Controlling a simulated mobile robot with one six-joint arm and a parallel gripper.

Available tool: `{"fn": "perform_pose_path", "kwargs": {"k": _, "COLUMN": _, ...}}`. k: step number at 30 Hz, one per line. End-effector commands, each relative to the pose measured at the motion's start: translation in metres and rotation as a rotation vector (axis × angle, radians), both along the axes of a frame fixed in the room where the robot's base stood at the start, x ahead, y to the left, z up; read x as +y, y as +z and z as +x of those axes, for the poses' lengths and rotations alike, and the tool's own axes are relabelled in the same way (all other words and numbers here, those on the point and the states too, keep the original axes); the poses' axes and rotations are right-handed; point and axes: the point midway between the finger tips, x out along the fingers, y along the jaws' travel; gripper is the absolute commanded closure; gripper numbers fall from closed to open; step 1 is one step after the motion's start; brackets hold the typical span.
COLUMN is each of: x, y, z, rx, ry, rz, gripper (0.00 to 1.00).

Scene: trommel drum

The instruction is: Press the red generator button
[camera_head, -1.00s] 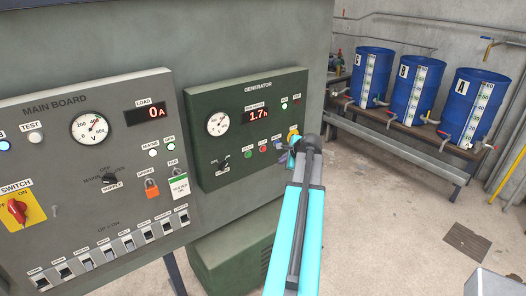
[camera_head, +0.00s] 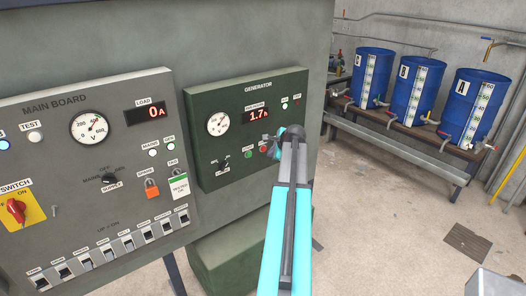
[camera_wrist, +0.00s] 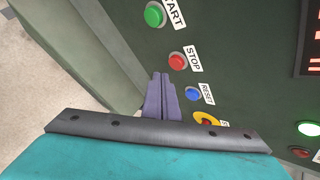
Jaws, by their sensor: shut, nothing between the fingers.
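The dark green generator panel (camera_head: 205,178) is in the middle of the head view. Its red button (camera_head: 263,149) shows just left of my gripper (camera_head: 270,150). In the wrist view the red button (camera_wrist: 177,61), labelled STOP, sits between a green START button (camera_wrist: 155,14) and a blue RESET button (camera_wrist: 193,93). My gripper's purple fingers (camera_wrist: 160,77) are shut and empty, with tips close to the red button in the picture. They look apart from it, but the gap to the panel is hard to judge.
A yellow-and-red emergency button (camera_wrist: 207,118) lies beyond RESET, partly hidden by my gripper's body. The grey main board (camera_head: 70,215) with switches stands left. Blue barrels (camera_head: 417,92) stand on a bench at the right. The floor (camera_head: 400,230) in front of it is mostly clear.

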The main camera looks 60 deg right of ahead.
Motion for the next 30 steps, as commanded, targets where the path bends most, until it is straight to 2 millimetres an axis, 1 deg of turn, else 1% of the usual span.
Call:
{"fn": "perform_pose_path", "kwargs": {"k": 3, "x": -0.0026, "y": 0.0003, "z": 0.0074, "rx": 0.001, "ry": 0.001, "rz": 0.000, "gripper": 1.00}}
{"fn": "perform_pose_path", "kwargs": {"k": 7, "x": -0.0031, "y": -0.0001, "z": 0.0106, "rx": 0.001, "ry": 0.001, "rz": 0.000, "gripper": 1.00}}
{"fn": "perform_pose_path", "kwargs": {"k": 30, "x": -0.0031, "y": -0.0003, "z": 0.0108, "rx": 0.001, "ry": 0.000, "rz": 0.001, "gripper": 1.00}}
